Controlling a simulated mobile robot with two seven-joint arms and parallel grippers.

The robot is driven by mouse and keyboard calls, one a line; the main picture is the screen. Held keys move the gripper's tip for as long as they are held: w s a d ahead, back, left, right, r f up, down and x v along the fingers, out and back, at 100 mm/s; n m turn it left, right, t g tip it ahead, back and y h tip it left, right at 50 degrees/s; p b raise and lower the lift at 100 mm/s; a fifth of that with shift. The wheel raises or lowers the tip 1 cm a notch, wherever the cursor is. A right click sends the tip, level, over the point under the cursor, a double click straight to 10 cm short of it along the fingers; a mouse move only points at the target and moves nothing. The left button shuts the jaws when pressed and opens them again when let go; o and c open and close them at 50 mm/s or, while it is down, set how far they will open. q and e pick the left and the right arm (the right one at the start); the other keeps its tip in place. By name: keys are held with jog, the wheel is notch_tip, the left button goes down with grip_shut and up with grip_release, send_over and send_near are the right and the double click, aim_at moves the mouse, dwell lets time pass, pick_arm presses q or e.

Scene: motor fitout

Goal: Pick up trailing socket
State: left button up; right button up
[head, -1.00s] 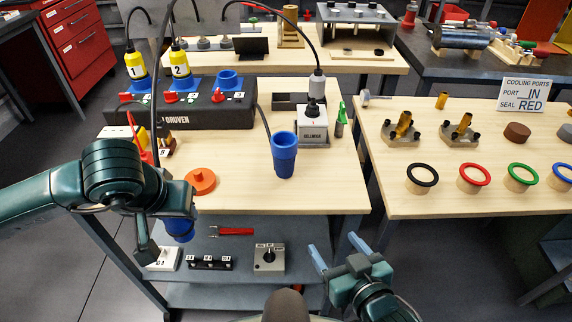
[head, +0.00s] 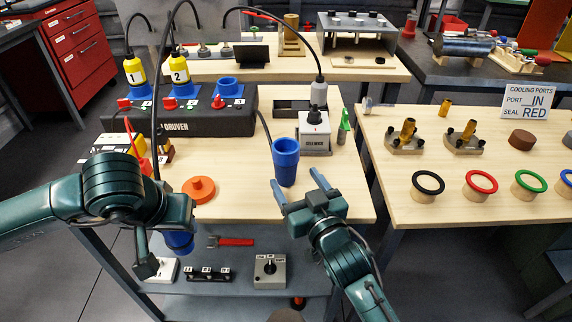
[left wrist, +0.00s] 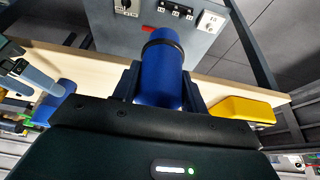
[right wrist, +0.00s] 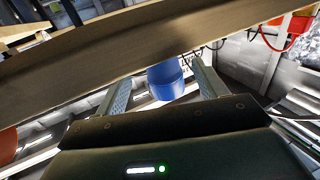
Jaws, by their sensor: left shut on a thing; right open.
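A blue cup-shaped socket (head: 285,160) with a dark cable stands upright near the front of the wooden bench. My right gripper (head: 298,184) is open and empty just in front of it, its fingers pointing at it. In the right wrist view a blue body (right wrist: 165,80) shows between and beyond the fingers, partly hidden by the bench edge. My left gripper (head: 170,222) is shut on a blue cylinder (head: 180,242), held in front of the bench's front edge. The cylinder, with a dark band, also shows between the fingers in the left wrist view (left wrist: 161,70).
An orange disc (head: 199,189) lies on the bench (head: 232,190). A grey boxed unit (head: 314,132) stands behind the socket. A dark connector panel (head: 200,122) is at the back left. A lower shelf holds a red tool (head: 235,242) and a switch box (head: 270,270).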

aim_at(290, 173)
jog(key=x, duration=0.4)
jog(key=shift+w+a, duration=0.15)
jog(key=shift+a, duration=0.05)
jog(key=shift+c, duration=0.2)
jog(key=shift+r, duration=0.1)
jog(key=c, duration=1.1)
pick_arm(q)
jog(key=shift+r+p, duration=0.7)
jog(key=shift+r, duration=0.05)
pick_arm(e)
notch_tip(290, 173, up, 10)
pick_arm(q)
jog(key=shift+r, duration=0.1)
